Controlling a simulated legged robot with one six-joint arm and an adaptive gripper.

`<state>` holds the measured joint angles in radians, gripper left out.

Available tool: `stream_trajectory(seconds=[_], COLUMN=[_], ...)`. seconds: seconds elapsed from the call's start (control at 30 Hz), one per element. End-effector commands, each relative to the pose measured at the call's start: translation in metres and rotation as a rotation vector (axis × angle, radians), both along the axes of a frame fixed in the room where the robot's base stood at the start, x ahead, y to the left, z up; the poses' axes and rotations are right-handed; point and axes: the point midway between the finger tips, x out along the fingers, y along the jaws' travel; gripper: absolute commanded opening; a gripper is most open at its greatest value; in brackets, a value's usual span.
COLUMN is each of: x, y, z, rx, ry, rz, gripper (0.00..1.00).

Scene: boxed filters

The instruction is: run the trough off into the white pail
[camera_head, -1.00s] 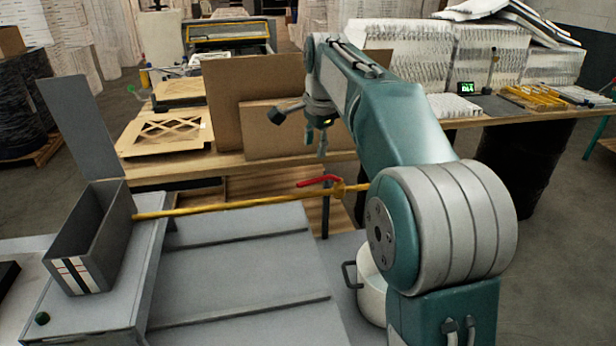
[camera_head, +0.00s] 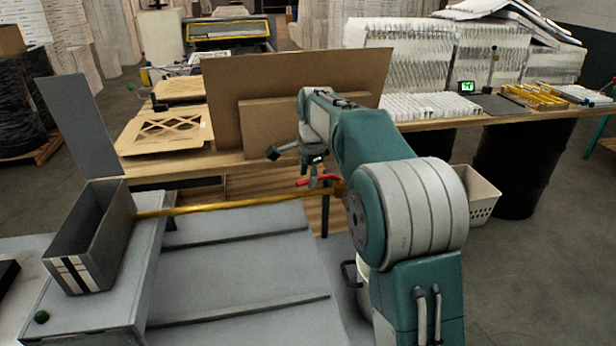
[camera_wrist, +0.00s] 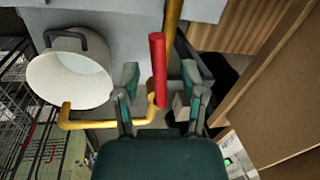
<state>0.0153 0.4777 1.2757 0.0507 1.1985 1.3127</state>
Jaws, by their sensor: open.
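The grey trough (camera_head: 112,245) stands at the left with striped marks on its near end. A yellow pipe (camera_head: 235,203) runs right from it to a valve with a red lever (camera_head: 304,182). In the wrist view the red lever (camera_wrist: 158,70) lies between the two fingers of my gripper (camera_wrist: 160,76); the fingers are open, and I cannot tell whether either touches it. The yellow spout (camera_wrist: 100,122) bends towards the white pail (camera_wrist: 62,82), which looks empty inside. In the head view the pail is mostly hidden behind my arm.
The grey bench (camera_head: 235,265) fills the foreground under the pipe. Brown boards (camera_head: 290,85) stand on the wooden table behind my gripper, close to the right in the wrist view. A white perforated basket (camera_head: 484,192) is at the right, beyond my arm.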

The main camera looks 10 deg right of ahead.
Motion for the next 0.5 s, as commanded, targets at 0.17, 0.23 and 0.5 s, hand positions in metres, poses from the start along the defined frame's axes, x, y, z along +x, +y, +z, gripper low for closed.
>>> stream_trajectory(seconds=[0.17, 0.23, 0.5], x=[0.0010, 0.0010, 0.0010], y=[0.0003, 0.0003, 0.0003], z=[-0.0048, -0.0047, -0.0046], rx=[0.000, 0.000, 0.000], ry=[-0.002, -0.002, -0.001], rz=[0.000, 0.000, 0.000], gripper=[0.54, 0.54, 0.00])
